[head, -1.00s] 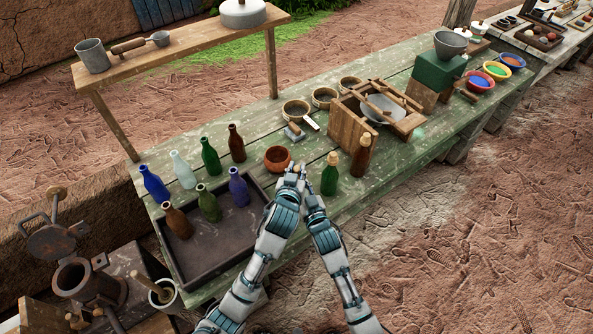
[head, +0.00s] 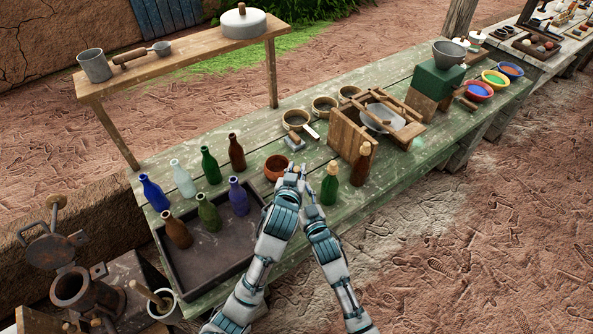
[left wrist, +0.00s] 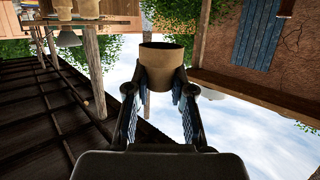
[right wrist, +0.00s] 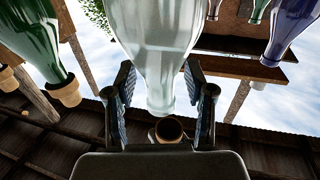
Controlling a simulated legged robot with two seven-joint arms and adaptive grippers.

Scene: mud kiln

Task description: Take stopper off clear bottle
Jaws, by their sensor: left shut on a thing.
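A tan stopper (left wrist: 165,68) sits between the fingers of my left gripper (left wrist: 160,95), which is shut on it. Its dark end is bare in the left wrist view, with no bottle attached. In the head view both grippers (head: 293,175) (head: 309,190) are close together and hide most of the clear bottle.
A corked green bottle (head: 329,187) and a corked brown bottle (head: 361,165) stand close to the right gripper. A reddish bowl (head: 276,168) is behind my left gripper. Several uncorked bottles stand in and behind the dark tray (head: 205,262) at left.

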